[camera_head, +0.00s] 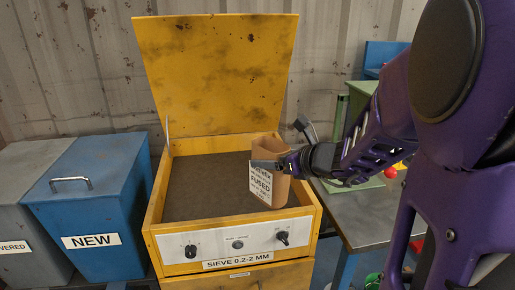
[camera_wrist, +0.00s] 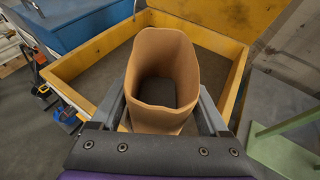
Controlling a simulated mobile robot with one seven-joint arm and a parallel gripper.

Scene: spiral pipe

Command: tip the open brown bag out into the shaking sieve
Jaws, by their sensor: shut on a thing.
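The open brown bag (camera_head: 265,155) is upright above the right part of the sieve, its label reading "FUSED". In the wrist view the bag (camera_wrist: 162,60) shows its open mouth, with dark contents or a dark bottom inside. My gripper (camera_head: 277,165) is shut on the bag from the right; in the wrist view its fingers (camera_wrist: 163,110) lie on both sides of the bag. The yellow sieve (camera_head: 157,215) has its lid (camera_head: 215,75) raised and a dark, flat surface inside. Its front panel reads "SIEVE 0.2-2 MM". Whether the sieve shakes cannot be told.
A blue bin (camera_head: 105,205) marked "NEW" and a grey bin (camera_head: 25,215) stand left of the sieve. A grey table (camera_head: 365,215) with a red ball-like thing (camera_head: 390,172) is at the right. The raised lid stands behind the bag. The sieve's left part is clear.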

